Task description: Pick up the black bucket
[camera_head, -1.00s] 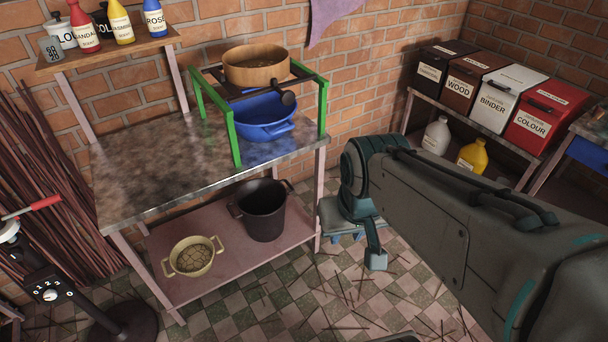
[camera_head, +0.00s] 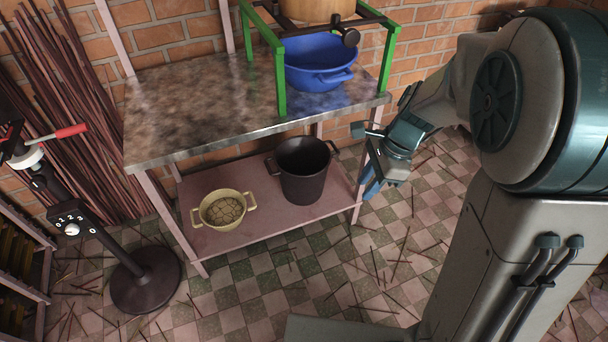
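The black bucket (camera_head: 303,180) stands upright on the pink lower shelf (camera_head: 235,240) of the metal-topped table, its open top facing up and a handle at each side. My gripper (camera_head: 376,153) is just right of the table's right front leg, beyond the shelf's right end and apart from the bucket. Its two fingers look spread, with nothing seen between them. My arm fills the right side of the view.
A cream pot (camera_head: 223,210) sits left of the bucket on the shelf. The tabletop (camera_head: 190,105) overhangs the shelf, bearing a blue basin (camera_head: 318,72) and a green-legged stand (camera_head: 281,78). A black-based stand (camera_head: 145,280) is left. Sticks litter the checkered floor (camera_head: 270,295).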

